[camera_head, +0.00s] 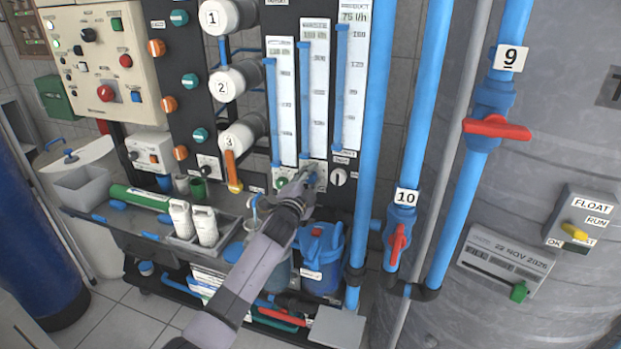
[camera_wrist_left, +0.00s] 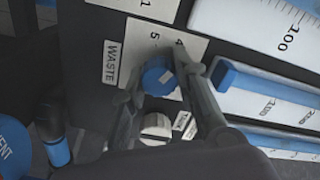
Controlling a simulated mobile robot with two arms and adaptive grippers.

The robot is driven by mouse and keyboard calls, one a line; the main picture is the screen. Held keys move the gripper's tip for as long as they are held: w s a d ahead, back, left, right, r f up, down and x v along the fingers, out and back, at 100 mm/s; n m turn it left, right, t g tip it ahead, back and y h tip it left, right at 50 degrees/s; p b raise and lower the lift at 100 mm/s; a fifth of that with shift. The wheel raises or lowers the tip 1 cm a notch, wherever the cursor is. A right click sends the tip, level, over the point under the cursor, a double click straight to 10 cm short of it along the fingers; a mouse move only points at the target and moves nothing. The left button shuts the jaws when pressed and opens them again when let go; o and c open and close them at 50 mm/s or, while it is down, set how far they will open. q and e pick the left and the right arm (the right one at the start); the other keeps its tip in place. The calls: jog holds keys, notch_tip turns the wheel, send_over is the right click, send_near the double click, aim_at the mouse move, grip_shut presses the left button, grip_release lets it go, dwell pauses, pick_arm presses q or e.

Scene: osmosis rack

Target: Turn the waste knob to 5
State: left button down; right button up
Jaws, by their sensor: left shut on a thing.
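The waste knob (camera_wrist_left: 156,80) is a small round blue knob with a pale mark on its face. It sits on a pale number plate (camera_wrist_left: 183,42), where the digits 4 and 5 show beside it in the left wrist view. The WASTE label (camera_wrist_left: 110,62) is on the dark panel beside the plate. My left gripper (camera_wrist_left: 161,76) is shut on the knob, with one finger on each side. In the head view my left gripper (camera_head: 308,180) is at the plate below the flow meters and mostly hides the knob. I cannot tell which number the mark points to.
A white knob (camera_wrist_left: 156,128) sits close to the fingers in the wrist view. Flow meter tubes (camera_head: 315,90) rise above the plate. A green knob (camera_head: 281,183) is to the left. Blue pipes (camera_head: 372,120) stand to the right, and a blue container (camera_head: 321,258) stands below.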

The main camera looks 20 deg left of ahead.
pick_arm(q)
jog(key=n, duration=0.4)
jog(key=shift+n+p, duration=0.35)
jog(key=shift+n, duration=0.05)
jog(key=n+p, duration=0.1)
jog(key=n, duration=0.4)
jog(key=shift+a, duration=0.1)
jog(key=shift+n, duration=0.3)
jog(key=c, duration=1.2)
grip_release()
jog(key=shift+c, duration=0.2)
